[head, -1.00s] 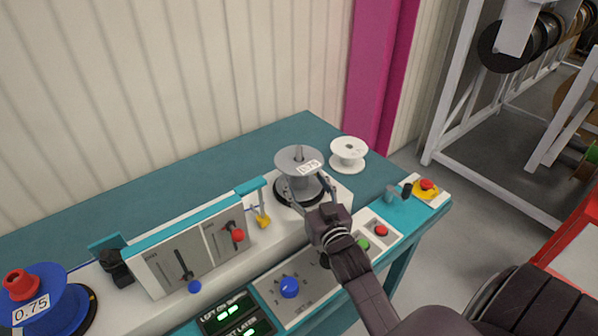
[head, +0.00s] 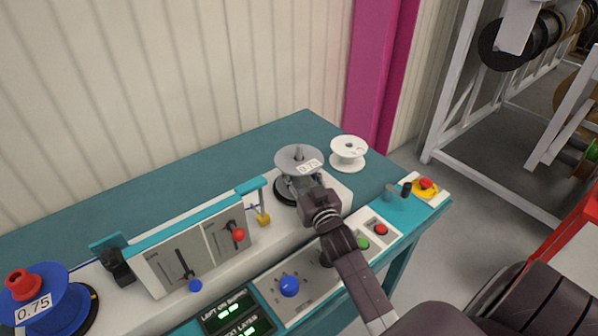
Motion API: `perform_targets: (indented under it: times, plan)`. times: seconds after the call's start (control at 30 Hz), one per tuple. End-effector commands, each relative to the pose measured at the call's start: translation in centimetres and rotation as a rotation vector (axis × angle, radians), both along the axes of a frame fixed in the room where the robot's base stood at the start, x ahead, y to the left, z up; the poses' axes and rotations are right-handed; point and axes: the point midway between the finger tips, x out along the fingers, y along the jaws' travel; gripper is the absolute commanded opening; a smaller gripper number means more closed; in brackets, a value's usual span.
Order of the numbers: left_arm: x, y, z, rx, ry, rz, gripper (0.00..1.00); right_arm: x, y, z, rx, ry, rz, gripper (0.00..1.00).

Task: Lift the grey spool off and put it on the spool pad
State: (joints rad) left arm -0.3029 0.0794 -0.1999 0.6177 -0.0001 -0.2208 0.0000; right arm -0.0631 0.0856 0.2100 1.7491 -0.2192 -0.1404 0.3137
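The grey spool (head: 292,157) stands upright on a spindle at the right end of the white machine, above a dark round base (head: 284,192). A white label reading about 0.75 (head: 310,166) is on its top flange. My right gripper (head: 302,184) reaches in from the lower right, at the spool's core below the top flange. Its fingers are mostly hidden by the flange and the gripper's own body, so I cannot tell whether they touch or grip the core. My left gripper is out of view. I cannot make out a spool pad.
A white spool (head: 348,155) stands on the teal table (head: 250,150) behind and right. A blue reel (head: 62,300) with a red knob is at far left. Levers, a yellow guide (head: 263,219), buttons and an emergency stop (head: 426,185) surround the work area. The back of the table is bare.

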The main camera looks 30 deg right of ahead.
Motion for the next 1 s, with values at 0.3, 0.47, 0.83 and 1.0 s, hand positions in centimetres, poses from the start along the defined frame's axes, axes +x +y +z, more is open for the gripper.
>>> perform_targets:
  times: [0.3, 0.47, 0.83, 1.0]
  plan:
    - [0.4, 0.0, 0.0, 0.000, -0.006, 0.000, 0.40, 0.0, 0.0, 0.1, 0.000, -0.002, 0.001, 0.00]
    - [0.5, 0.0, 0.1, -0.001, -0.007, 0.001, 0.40, 0.0, 0.0, 0.1, 0.000, -0.002, 0.001, 0.00]
    - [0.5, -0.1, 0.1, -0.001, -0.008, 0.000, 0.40, 0.0, 0.1, 3.5, -0.003, -0.007, 0.002, 0.00]
    - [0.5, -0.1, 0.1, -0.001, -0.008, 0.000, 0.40, 0.0, 0.0, 6.8, -0.004, -0.007, 0.001, 0.00]
